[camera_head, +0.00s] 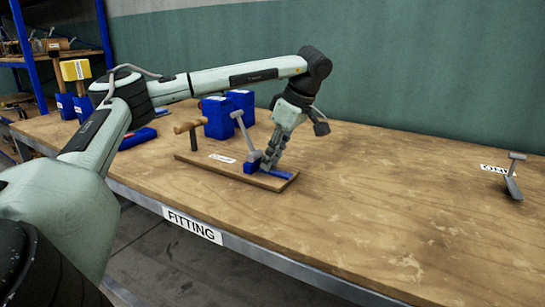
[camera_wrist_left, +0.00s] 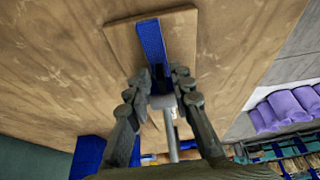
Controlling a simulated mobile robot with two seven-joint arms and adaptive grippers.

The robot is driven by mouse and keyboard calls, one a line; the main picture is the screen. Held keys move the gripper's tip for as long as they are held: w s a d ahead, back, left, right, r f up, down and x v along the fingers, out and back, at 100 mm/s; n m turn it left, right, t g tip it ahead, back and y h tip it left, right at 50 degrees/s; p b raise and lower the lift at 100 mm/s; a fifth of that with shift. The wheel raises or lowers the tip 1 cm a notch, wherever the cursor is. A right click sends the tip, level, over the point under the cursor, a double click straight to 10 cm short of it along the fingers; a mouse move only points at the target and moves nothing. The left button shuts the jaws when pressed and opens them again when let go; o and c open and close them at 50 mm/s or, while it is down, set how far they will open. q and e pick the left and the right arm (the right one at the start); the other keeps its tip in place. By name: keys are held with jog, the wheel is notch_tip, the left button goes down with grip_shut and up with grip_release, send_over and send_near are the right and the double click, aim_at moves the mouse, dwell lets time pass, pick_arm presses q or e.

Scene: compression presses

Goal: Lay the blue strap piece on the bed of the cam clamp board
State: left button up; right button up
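The cam clamp board (camera_head: 208,171) is a thin wooden board on the bench. It carries a grey lever clamp (camera_head: 241,128) and a label. The blue strap piece (camera_head: 276,174) lies flat along the board's right end; it also shows in the left wrist view (camera_wrist_left: 152,42). My left gripper (camera_head: 269,165) points down at the board beside the clamp. In the left wrist view its fingertips (camera_wrist_left: 160,76) stand on either side of the strap's near end; whether they press on it cannot be told. My right gripper is not in view.
Blue blocks (camera_head: 219,118) stand behind the board, and a wooden-handled tool (camera_head: 188,127) is close by. A grey lever device (camera_head: 513,178) stands at the far right beside a label.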

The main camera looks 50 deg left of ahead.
pick_arm(q)
jog(key=shift+o, duration=0.5)
jog(key=v, duration=1.2)
